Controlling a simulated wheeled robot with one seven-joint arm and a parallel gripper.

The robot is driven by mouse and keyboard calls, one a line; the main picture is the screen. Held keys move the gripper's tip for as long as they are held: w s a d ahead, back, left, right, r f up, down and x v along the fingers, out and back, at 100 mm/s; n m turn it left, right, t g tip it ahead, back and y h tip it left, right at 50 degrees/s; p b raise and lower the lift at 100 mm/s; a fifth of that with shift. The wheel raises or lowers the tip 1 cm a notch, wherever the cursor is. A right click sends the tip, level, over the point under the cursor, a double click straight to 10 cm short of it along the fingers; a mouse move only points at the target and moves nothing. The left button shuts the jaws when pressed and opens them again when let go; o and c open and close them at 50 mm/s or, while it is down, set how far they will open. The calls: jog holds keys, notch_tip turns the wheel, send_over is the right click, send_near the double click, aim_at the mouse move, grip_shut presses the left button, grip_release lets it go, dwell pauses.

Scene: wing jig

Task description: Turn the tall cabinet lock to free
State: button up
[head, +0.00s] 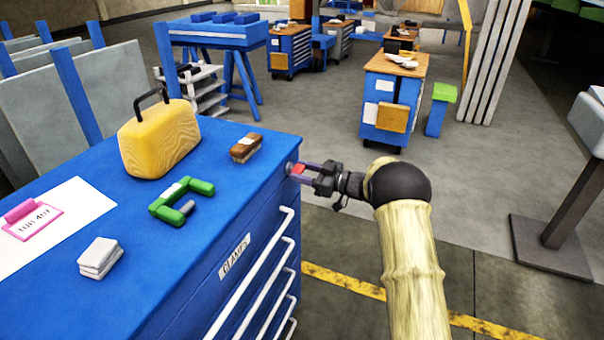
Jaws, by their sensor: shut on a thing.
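The blue cabinet (262,237) with white drawer handles and a "CLAMPS" label stands at the left. Its lock (290,167) is a small round grey piece near the top right corner of the drawer front, with a red part (298,169) sticking out of it. My gripper (302,170) reaches in from the right and is shut on the red part of the lock. The fingers partly cover the lock, and I cannot tell which way it is turned.
On the cabinet top are a yellow case (158,140), a brush (246,148), a green clamp (180,200), grey pads (100,257) and a paper sheet (75,215). A grey post stand (550,247) is at the right. Floor between is clear.

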jog(key=shift+a+n+b, duration=0.1)
jog(key=shift+n+b, duration=0.2)
jog(key=shift+d+f+n+b, duration=0.1)
jog(key=shift+n+b, duration=4)
jog(key=shift+b, duration=0.45)
jog(key=shift+d+n+b, duration=0.1)
jog(key=shift+n+b, duration=4)
jog(key=shift+b, duration=0.4)
jog(key=o, duration=1)
jog(key=v, duration=1.7)
jog(key=shift+d+p, duration=0.25)
jog(key=shift+p, duration=0.15)
